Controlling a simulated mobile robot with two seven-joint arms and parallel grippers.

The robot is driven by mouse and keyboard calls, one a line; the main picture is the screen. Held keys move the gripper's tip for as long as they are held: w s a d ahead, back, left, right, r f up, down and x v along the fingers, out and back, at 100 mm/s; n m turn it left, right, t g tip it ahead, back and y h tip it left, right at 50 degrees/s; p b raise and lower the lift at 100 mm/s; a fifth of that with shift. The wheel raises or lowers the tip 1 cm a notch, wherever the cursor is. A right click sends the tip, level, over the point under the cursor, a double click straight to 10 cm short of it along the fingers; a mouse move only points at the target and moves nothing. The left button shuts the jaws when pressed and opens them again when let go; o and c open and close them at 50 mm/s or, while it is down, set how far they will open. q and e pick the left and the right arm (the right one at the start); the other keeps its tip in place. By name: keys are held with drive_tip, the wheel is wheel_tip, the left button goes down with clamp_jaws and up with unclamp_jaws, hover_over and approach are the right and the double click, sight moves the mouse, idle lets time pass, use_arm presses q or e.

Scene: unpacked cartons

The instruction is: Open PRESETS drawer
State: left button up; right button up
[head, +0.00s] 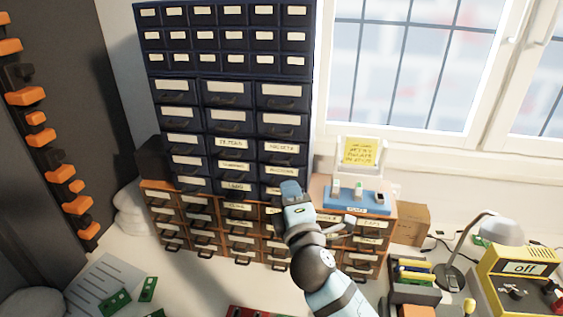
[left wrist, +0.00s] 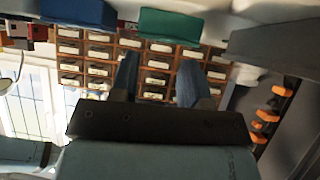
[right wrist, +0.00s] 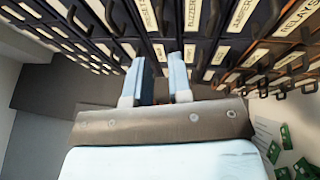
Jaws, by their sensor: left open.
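A dark blue drawer cabinet (head: 180,93) with white labels and dark handles stands at the back, with brown drawers (head: 240,242) below. My right gripper (head: 290,190) is in front of the lower cabinet. In the right wrist view its fingers (right wrist: 161,75) are a narrow gap apart, pointing at the drawer fronts; whether a handle is between them is unclear. My left gripper (left wrist: 158,75) is open and empty, with brown drawers beyond its fingers.
A blue tray (head: 345,203) with small parts and a yellow note (head: 360,151) sit right of the cabinet. A cardboard box (head: 410,224), a lamp (head: 450,277) and a yellow device (head: 515,265) stand further right. Green boards (head: 115,301) lie at the front left.

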drive_tip(key=x, duration=0.9)
drive_tip(key=shift+p, duration=0.45)
drive_tip(key=shift+d, duration=0.1)
clamp_jaws()
